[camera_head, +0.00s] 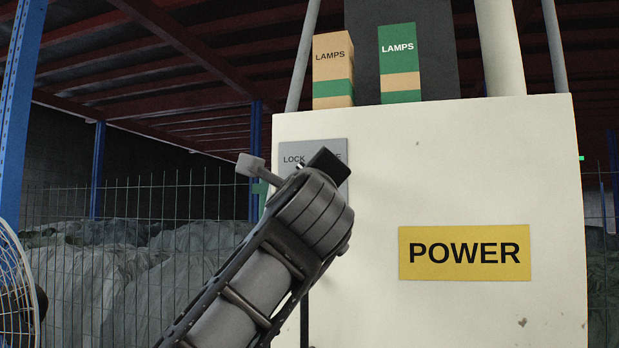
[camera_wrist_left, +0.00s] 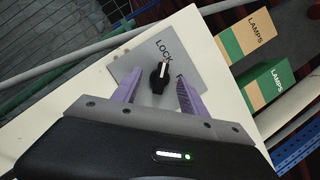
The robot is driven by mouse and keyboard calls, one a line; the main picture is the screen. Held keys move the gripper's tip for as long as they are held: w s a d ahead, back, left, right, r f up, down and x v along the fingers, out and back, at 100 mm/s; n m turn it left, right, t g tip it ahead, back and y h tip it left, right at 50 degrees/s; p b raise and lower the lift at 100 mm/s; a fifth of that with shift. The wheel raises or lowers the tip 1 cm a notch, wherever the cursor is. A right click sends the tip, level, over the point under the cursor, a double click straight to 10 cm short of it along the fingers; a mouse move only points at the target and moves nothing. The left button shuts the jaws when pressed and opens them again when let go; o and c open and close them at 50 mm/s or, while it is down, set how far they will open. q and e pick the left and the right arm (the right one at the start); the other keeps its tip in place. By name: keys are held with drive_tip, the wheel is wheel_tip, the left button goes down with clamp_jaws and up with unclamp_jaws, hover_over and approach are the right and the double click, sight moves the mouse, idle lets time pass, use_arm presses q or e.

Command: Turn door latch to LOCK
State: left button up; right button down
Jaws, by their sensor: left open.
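The latch (camera_wrist_left: 160,77) is a small black knob with a white line on a grey plate (camera_wrist_left: 130,77), seen in the left wrist view. The white line points toward the word LOCK. My left gripper (camera_wrist_left: 158,85) is open, with one purple finger on each side of the knob and a visible gap on both sides. In the head view the grey plate (camera_head: 313,146) shows LOCK at its left and a partly covered word ending in E at its right. My left arm hides the latch there. My right gripper is not in view.
The white cabinet (camera_head: 480,180) carries a yellow POWER sign (camera_head: 464,253). A tan LAMPS box (camera_head: 333,68) and a green LAMPS box (camera_head: 398,62) stand on top. A wire fence (camera_head: 120,215) runs behind at left.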

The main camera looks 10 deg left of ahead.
use_arm(q)
drive_tip(key=b+v, duration=0.4)
drive_tip(key=v, duration=0.4)
drive_tip(key=shift+w+a+f, duration=0.1)
idle(0.5)
